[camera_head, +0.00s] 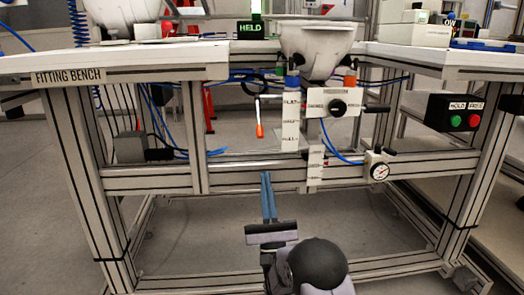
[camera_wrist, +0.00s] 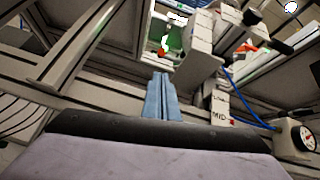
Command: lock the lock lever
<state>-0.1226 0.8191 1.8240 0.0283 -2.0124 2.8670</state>
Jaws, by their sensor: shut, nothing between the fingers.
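A slim pale lever with an orange tip (camera_head: 259,131) hangs down beneath the fitting bench, just left of a white labelled column (camera_head: 290,127). It looks like the lock lever, though I can read no label on it. Its orange tip also shows in the wrist view (camera_wrist: 164,52), beyond my fingers. My gripper (camera_head: 266,176) has blue fingers pressed together, with nothing between them. It points up from below and is apart from the lever, lower in the picture. The fingers also show in the wrist view (camera_wrist: 161,80).
A white plate (camera_head: 318,103) with a black knob (camera_head: 338,108) sits right of the column. A gauge (camera_head: 379,171) and a box with green and red buttons (camera_head: 465,119) are farther right. A frame crossbar (camera_head: 230,177) runs behind my fingers. A white shell (camera_head: 318,45) sits above.

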